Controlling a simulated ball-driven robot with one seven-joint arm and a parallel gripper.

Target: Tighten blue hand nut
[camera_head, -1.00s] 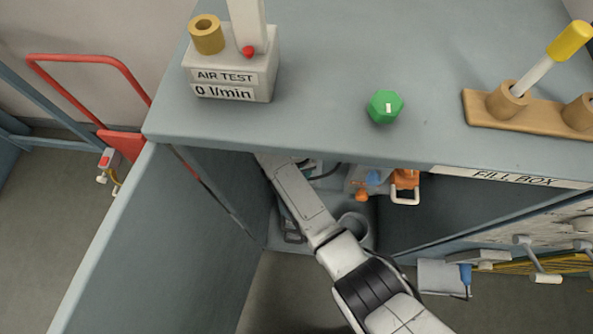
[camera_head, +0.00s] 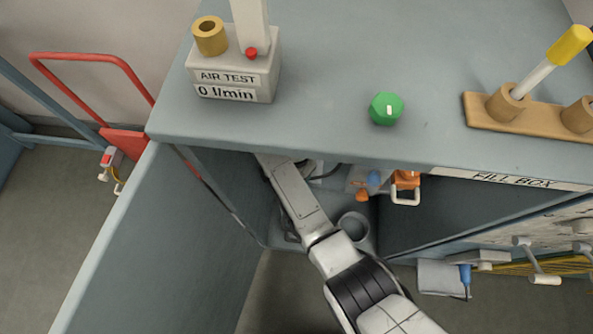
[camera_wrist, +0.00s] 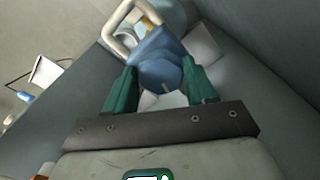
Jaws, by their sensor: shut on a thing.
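In the wrist view, the blue hand nut (camera_wrist: 158,66) sits between the two green fingers of my gripper (camera_wrist: 160,76). The fingers are closed against its left and right sides. A pale bent handle (camera_wrist: 118,30) rises just beyond the nut. In the head view my arm reaches under the bench top into the open fill box compartment.
An orange fitting with a pale handle (camera_head: 406,186) and a small blue part (camera_head: 375,178) are right of my arm. A grey cup (camera_head: 353,226) stands near my arm. The open door panel (camera_head: 150,245) is at left. A green knob (camera_head: 386,109) is on top.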

